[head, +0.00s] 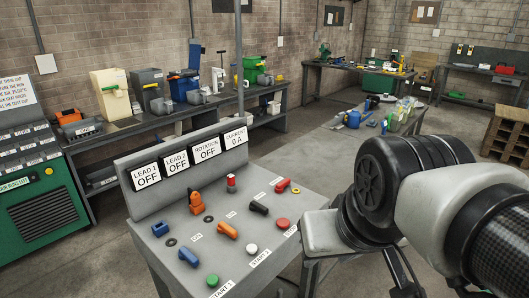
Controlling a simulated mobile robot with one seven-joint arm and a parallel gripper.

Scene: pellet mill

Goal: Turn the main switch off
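A grey control console (135,177) stands in front of me, with a sloped top full of controls. I cannot read which control is the main switch. A red handle (283,186) sits at the top right by a small yellow piece (296,190). An upright orange control (196,202), an orange handle (227,230), a black handle (259,208) and a blue handle (188,257) are also on the panel. My arm shows at the right, beside the console; its gripper is not visible.
Display plates (146,177) read lead 1 off, lead 2 off, rotation off and current 0 A. The console also has green (213,280), white (252,248) and red (283,224) buttons and a red-topped lamp (231,183). Benches line the walls; open floor lies behind.

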